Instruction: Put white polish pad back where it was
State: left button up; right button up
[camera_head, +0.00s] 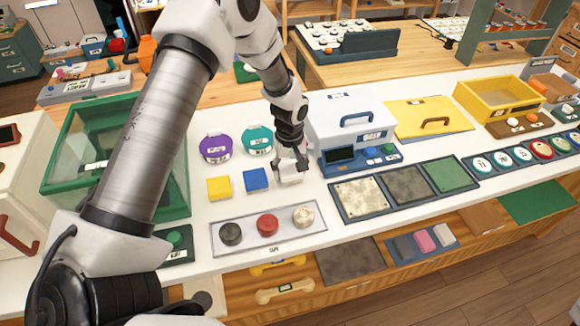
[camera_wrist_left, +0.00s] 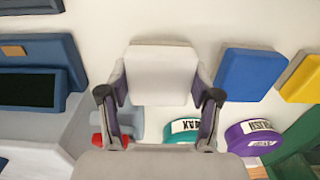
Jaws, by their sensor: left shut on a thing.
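The white polish pad (camera_head: 290,174) is a pale square block on the white counter, to the right of the blue pad. My left gripper (camera_head: 291,160) is above it with its fingers on the pad. In the left wrist view the pad (camera_wrist_left: 163,72) sits between the two fingers of the left gripper (camera_wrist_left: 160,98), which are shut on its sides. The blue pad (camera_head: 256,180) and the yellow pad (camera_head: 219,188) lie in a row to its left. I cannot tell whether the white pad touches the counter. My right gripper is not in view.
Behind the pads stand a purple polish tin (camera_head: 216,149) and a teal wax tin (camera_head: 258,141). A white-and-blue machine (camera_head: 352,125) is close on the right. A tray (camera_head: 232,250) with three round knobs lies in front.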

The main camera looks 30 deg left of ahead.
aim_at(291, 167)
pick_arm(q)
jog(key=shift+w+f, duration=0.3)
jog(key=shift+f, duration=0.2)
jog(key=shift+s, duration=0.15)
jog(key=o, duration=0.8)
jog(key=shift+o, duration=1.4)
jog(key=shift+f, duration=0.1)
jog(key=shift+r, duration=0.25)
notch_tip(291, 167, up, 12)
jog(key=b, duration=0.2)
